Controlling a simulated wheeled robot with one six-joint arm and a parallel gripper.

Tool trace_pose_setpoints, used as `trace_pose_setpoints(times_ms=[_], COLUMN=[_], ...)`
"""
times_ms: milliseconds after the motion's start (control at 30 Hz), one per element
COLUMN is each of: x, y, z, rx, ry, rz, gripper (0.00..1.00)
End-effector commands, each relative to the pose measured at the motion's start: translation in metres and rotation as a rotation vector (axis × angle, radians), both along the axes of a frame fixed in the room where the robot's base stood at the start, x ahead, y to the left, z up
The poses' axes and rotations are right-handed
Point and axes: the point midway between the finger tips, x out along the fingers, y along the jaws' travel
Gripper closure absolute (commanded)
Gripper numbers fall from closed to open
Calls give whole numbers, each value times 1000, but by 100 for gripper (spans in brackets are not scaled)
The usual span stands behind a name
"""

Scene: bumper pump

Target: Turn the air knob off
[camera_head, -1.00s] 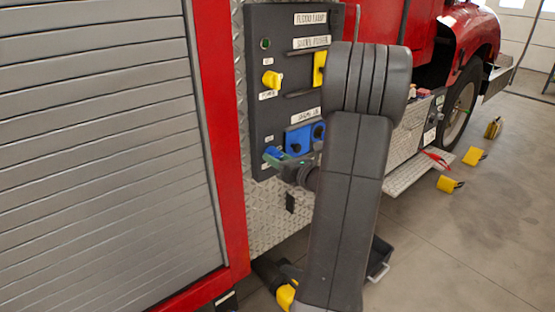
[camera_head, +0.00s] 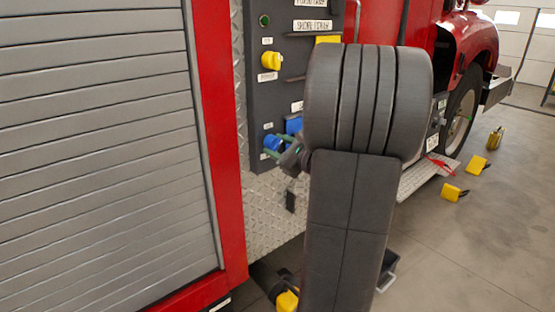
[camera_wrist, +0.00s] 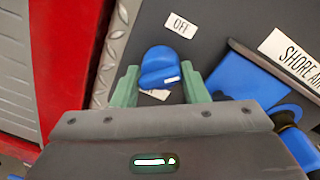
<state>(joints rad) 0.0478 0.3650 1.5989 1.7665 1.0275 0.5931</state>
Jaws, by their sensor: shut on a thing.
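The air knob is the small blue knob (camera_wrist: 160,66) low on the dark panel in the wrist view; it also shows at the panel's lower left in the head view (camera_head: 271,142). A short white mark is on its lower right side. An "OFF" label (camera_wrist: 181,26) sits above and right of it. A second label below it is mostly hidden. My gripper (camera_wrist: 160,80) has its green fingers on either side of the knob, shut on it. In the head view my arm hides part of the panel and most of the gripper.
A larger blue fitting (camera_wrist: 245,85) with a "SHORE AIR" label (camera_wrist: 293,60) is close to the right finger. A yellow knob (camera_head: 271,61) sits higher on the panel (camera_head: 262,95). Yellow chocks (camera_head: 477,166) lie on the open floor at right.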

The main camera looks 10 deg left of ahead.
Motion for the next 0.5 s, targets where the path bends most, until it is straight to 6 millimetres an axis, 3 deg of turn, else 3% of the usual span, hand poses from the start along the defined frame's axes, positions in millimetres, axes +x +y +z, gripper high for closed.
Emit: trace_pose_setpoints(times_ms=[500], x=[1], y=[-1], z=[-1], rx=[-292], ry=[-386], rz=[-4], gripper=[83])
